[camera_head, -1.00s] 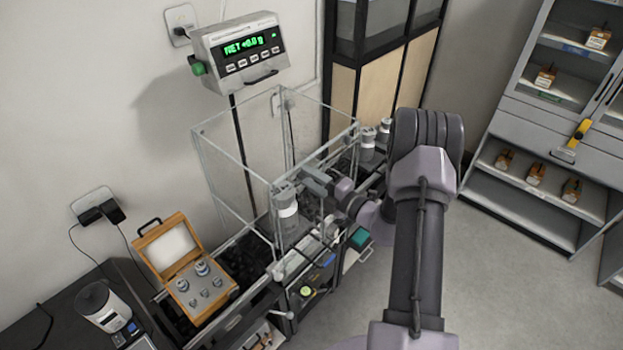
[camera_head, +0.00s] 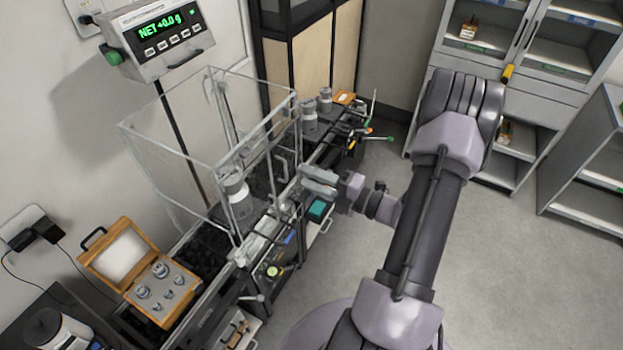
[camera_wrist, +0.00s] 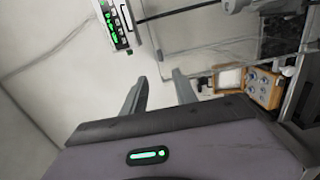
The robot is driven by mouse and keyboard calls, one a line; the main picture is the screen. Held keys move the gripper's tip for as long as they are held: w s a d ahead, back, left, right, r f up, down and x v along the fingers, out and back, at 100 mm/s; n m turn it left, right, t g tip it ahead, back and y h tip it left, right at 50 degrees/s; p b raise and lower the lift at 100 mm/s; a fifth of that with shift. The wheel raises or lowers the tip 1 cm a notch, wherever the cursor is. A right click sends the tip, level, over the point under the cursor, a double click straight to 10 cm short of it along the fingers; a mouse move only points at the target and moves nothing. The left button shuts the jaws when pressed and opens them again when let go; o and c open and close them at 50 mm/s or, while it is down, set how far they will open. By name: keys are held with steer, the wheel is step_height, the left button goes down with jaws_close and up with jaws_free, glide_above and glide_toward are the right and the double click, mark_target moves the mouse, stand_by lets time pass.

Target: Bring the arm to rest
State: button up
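My gripper (camera_head: 317,183) is at the end of my bent arm, in front of the glass draft shield, to the right of it in the head view. In the wrist view its two fingers (camera_wrist: 158,93) stand apart with nothing between them. A grey-white bottle (camera_head: 236,195) stands inside the glass draft shield (camera_head: 160,172). The gripper is apart from this bottle. The weighing display (camera_head: 165,35) above the shield reads NET +0.0 g, and part of it shows in the wrist view (camera_wrist: 117,22).
An open wooden weight box (camera_head: 128,262) sits left of the shield. Two more bottles (camera_head: 309,116) stand behind it on the dark table. A jar-like device (camera_head: 60,328) is at the lower left. Shelves (camera_head: 590,170) stand at the right. The floor (camera_head: 500,270) between is clear.

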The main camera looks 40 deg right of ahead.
steer(key=a+f+n+g+y+b, duration=0.2)
steer(key=a+n+g+y+b, duration=0.55)
steer(key=a+n, duration=0.7)
steer(key=s+a+f+n+g+h+b, duration=0.2)
steer(key=s+a+f+n+g+b, duration=0.1)
steer(key=a+n+g+b, duration=0.25)
steer(key=s+a+f+n+g+h+b, duration=0.2)
steer(key=s+a+n+h+b, duration=0.15)
steer(key=a+n+b, duration=0.35)
steer(key=s+f+n+t+h+b, duration=0.3)
steer(key=s+n+h+b, duration=0.3)
steer(key=n, duration=1.3)
steer(key=s+f+b, duration=0.1)
steer(key=b, duration=0.1)
steer(key=shift+s+f+t+b, duration=0.15)
steer(key=shift+s+t+b, duration=0.15)
steer(key=shift+t, duration=0.1)
steer(key=shift+d, duration=0.1)
